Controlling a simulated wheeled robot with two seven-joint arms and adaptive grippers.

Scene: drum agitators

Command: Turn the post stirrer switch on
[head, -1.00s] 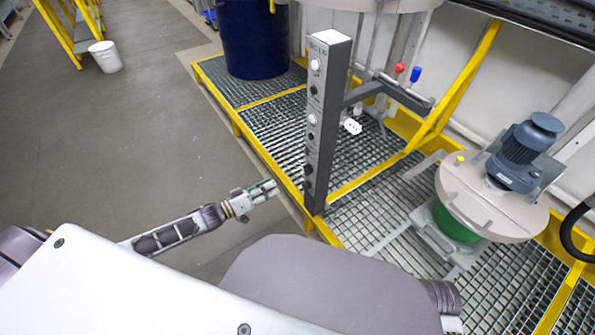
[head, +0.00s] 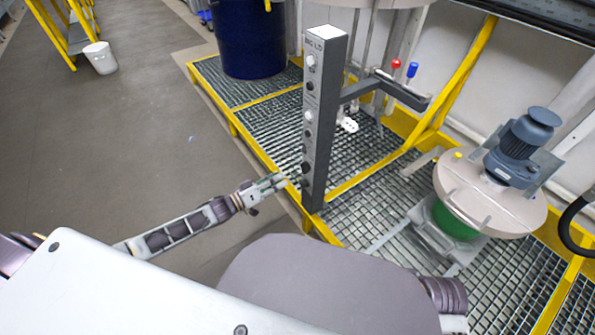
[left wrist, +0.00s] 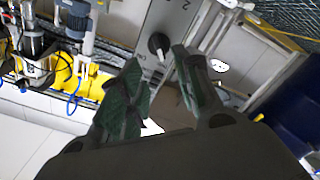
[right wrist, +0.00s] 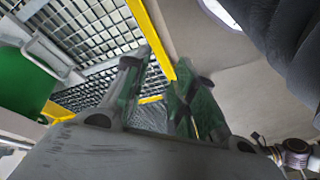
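The grey post (head: 322,140) stands upright at the edge of the grated platform, with several black and white knobs down its left face. A black knob (head: 305,168) is low on that face. My left gripper (head: 277,181) is just left of the post, near this low knob. In the left wrist view, a black rotary switch (left wrist: 158,45) on a grey panel sits ahead of the gap between the left fingers (left wrist: 160,75), which are apart and empty. I cannot tell contact. In the right wrist view, my right gripper (right wrist: 155,80) is open and empty over the grating.
A motor-topped drum (head: 490,195) stands on the grating (head: 380,225) at the right. A blue drum (head: 252,40) is behind the post. A grey bracket (head: 390,88) juts right from the post.

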